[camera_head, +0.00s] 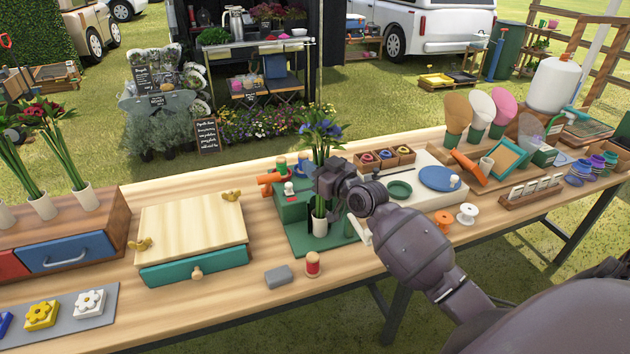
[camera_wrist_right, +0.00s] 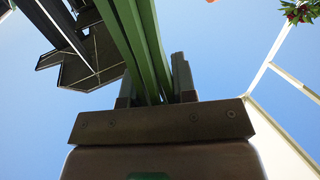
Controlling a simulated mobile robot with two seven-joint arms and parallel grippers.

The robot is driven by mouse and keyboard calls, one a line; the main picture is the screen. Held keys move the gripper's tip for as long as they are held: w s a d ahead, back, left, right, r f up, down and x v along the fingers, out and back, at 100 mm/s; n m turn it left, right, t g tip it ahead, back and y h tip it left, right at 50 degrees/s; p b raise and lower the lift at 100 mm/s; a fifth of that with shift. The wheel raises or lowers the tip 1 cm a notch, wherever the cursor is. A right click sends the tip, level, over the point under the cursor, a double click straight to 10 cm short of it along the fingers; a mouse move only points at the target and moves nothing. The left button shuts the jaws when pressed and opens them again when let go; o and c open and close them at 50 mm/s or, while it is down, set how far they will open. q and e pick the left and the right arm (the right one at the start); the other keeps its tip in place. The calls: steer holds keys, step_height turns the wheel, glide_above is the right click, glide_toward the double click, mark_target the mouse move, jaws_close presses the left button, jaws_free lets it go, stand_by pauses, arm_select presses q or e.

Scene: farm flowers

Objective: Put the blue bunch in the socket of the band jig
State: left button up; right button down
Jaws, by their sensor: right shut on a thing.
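The blue bunch (camera_head: 321,130) has blue flowers, green stems and a white foot. It stands about upright at the green band jig (camera_head: 297,235). My right gripper (camera_head: 325,186) is shut on its stems, at mid height. In the right wrist view, the green stems (camera_wrist_right: 143,40) run between the two fingers of the gripper (camera_wrist_right: 153,85). The white foot shows low in front of the jig's block, over its base plate. The socket is not clearly visible, and I cannot tell whether the foot is inside it. My left gripper is not in view.
A wooden-lidded teal drawer box (camera_head: 193,233) stands left of the jig. A red spool (camera_head: 312,264) and grey block (camera_head: 279,276) lie in front. Small wooden boxes (camera_head: 385,157) and a white board with a blue disc (camera_head: 439,178) are to the right.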

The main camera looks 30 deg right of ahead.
steer(key=shift+f+b, duration=0.45)
steer(key=shift+f, duration=1.65)
steer(key=c, duration=0.9)
jaws_free()
steer(key=s, duration=0.4)
steer(key=s+d, duration=0.1)
steer(key=s, duration=0.3)
steer(key=s+d, duration=0.1)
steer(key=s, duration=0.3)
steer(key=shift+w, duration=0.1)
